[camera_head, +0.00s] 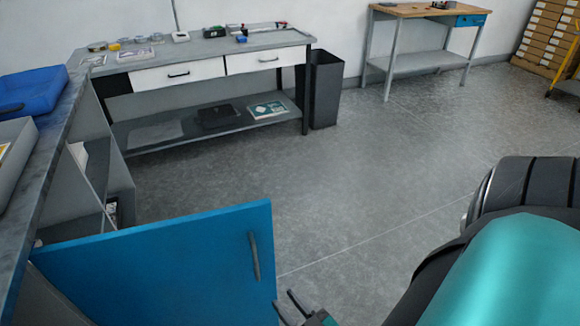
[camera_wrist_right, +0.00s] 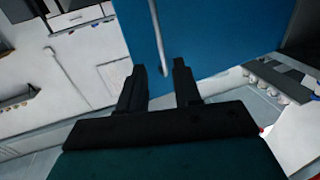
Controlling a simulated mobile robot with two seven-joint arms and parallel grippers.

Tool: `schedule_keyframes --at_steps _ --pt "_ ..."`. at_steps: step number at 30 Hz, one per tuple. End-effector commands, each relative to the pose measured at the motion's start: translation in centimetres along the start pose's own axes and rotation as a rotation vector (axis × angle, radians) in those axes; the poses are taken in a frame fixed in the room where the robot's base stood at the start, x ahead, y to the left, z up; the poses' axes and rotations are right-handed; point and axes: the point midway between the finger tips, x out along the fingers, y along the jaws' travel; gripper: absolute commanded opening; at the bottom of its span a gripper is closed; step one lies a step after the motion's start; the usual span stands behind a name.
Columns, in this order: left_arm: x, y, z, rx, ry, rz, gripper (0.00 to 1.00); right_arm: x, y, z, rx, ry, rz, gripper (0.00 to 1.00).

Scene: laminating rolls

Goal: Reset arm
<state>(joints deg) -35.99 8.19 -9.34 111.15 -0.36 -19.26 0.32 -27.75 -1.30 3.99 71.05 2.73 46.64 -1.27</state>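My right gripper (camera_head: 290,304) is at the bottom edge of the head view, just right of a blue cabinet door (camera_head: 165,262). The door stands swung open, with a thin grey handle (camera_head: 254,256) near its right edge. In the right wrist view, my right gripper (camera_wrist_right: 160,80) has its two dark fingers apart, with nothing between them. The door (camera_wrist_right: 215,30) and its handle (camera_wrist_right: 158,35) show beyond the fingertips. The fingers appear apart from the handle. Part of my right arm shows at the lower right of the head view. My left gripper is in neither view.
A counter (camera_head: 52,150) with a blue tray (camera_head: 30,90) and a grey tray (camera_head: 14,160) runs along the left. A workbench (camera_head: 225,47) and a black bin (camera_head: 326,90) stand behind. A wooden-topped table (camera_head: 430,10) is farther back. The middle floor is clear.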

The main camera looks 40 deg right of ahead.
Motion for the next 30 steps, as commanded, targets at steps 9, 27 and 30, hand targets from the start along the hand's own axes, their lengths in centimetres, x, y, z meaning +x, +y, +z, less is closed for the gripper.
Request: schedule_keyframes --at_steps 9,27,30 --pt "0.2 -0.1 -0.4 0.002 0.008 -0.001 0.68 0.0 0.0 0.0 0.000 0.001 0.000 0.33" --pt "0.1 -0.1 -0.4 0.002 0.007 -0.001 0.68 2.5 -3.5 -1.6 -0.036 -0.248 -0.152 0.33" --pt "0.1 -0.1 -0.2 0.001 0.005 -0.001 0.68 2.5 -5.1 -2.4 -0.057 -0.357 -0.207 0.33"
